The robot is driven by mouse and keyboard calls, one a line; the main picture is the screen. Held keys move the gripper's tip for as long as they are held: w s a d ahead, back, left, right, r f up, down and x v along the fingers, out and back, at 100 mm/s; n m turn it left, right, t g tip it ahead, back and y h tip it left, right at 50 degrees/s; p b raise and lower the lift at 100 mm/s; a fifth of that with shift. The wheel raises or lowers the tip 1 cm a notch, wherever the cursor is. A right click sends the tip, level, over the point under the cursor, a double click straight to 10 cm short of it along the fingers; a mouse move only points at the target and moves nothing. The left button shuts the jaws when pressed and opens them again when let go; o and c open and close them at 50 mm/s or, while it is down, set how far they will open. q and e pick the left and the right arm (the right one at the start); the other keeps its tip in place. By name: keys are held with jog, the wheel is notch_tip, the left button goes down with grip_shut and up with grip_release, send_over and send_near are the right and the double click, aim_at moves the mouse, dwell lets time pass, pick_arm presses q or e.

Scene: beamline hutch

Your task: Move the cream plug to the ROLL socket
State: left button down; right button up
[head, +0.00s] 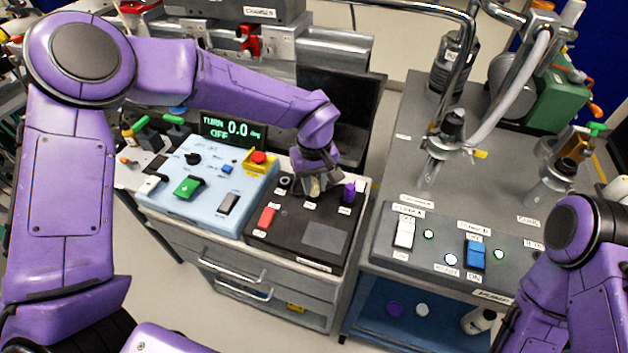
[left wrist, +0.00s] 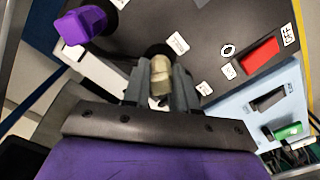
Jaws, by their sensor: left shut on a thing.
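My left gripper (head: 317,184) is over the back part of the black panel (head: 288,240) and is shut on the cream plug (left wrist: 168,72). The plug sits between the fingers in the left wrist view, with a dark round shape just behind it. I cannot tell whether the plug is seated or just above the panel. A purple plug (head: 349,192) stands upright to the right of the gripper; it also shows in the left wrist view (left wrist: 84,26). An empty-looking ring socket (left wrist: 227,50) lies between the cream plug and the red switch. The ROLL label is too small to read.
The red switch (head: 267,217) is on the black panel. A pale blue box (head: 208,190) with a green knob (head: 188,187) adjoins it at left. A grey switch panel (head: 440,245) stands at right across a gap.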

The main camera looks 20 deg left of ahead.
pick_arm(q)
jog(key=c, duration=0.8)
grip_release()
